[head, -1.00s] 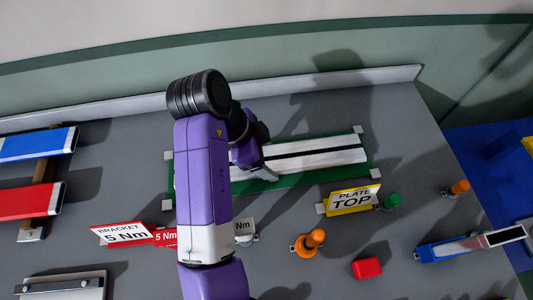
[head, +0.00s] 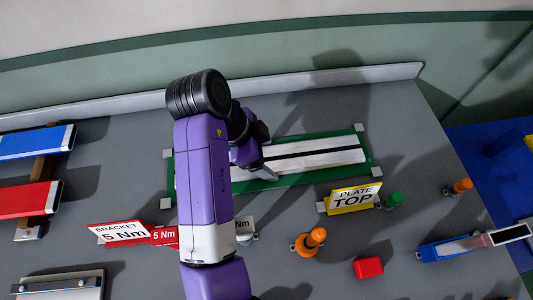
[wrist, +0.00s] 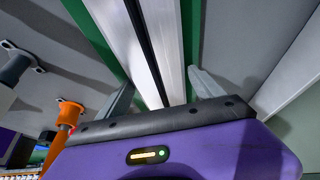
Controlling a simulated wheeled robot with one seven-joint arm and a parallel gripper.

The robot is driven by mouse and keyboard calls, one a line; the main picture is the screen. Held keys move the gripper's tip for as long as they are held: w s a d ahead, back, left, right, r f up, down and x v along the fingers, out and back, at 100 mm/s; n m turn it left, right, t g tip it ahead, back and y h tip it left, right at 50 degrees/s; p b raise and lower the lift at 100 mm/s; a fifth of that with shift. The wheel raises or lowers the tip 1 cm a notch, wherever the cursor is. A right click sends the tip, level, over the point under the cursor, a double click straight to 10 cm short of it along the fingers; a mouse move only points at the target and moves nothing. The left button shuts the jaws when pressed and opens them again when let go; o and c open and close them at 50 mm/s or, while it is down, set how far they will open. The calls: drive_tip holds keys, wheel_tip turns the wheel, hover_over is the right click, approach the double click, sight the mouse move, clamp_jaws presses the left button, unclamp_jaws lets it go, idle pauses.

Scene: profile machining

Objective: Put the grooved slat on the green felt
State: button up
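The grooved slat (head: 318,159) is a long white bar with a dark groove along its length. It lies lengthwise over the green felt (head: 300,181), whose green border shows around it. The felt's left part is hidden by my arm in the head view. My gripper (wrist: 162,92) is low over the slat, toward its left part in the head view. In the wrist view its grey fingers are spread, one along each long side of the slat (wrist: 158,45). I see a narrow gap at most; contact is hard to judge.
A yellow "PLATE TOP" sign (head: 353,199), an orange knob (head: 309,240), a green knob (head: 393,200) and a red block (head: 368,267) stand in front. Red "5 Nm" signs (head: 119,233) are left of my arm. A blue rail (head: 32,143) and a red rail (head: 25,200) lie far left.

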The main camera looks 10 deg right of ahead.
drive_tip(key=shift+s+f, duration=0.25)
drive_tip(key=shift+f, duration=0.25)
drive_tip(key=v, duration=1.3)
drive_tip(key=shift+w+r, duration=0.2)
drive_tip(key=shift+r, duration=0.2)
drive_tip(key=shift+d, duration=0.15)
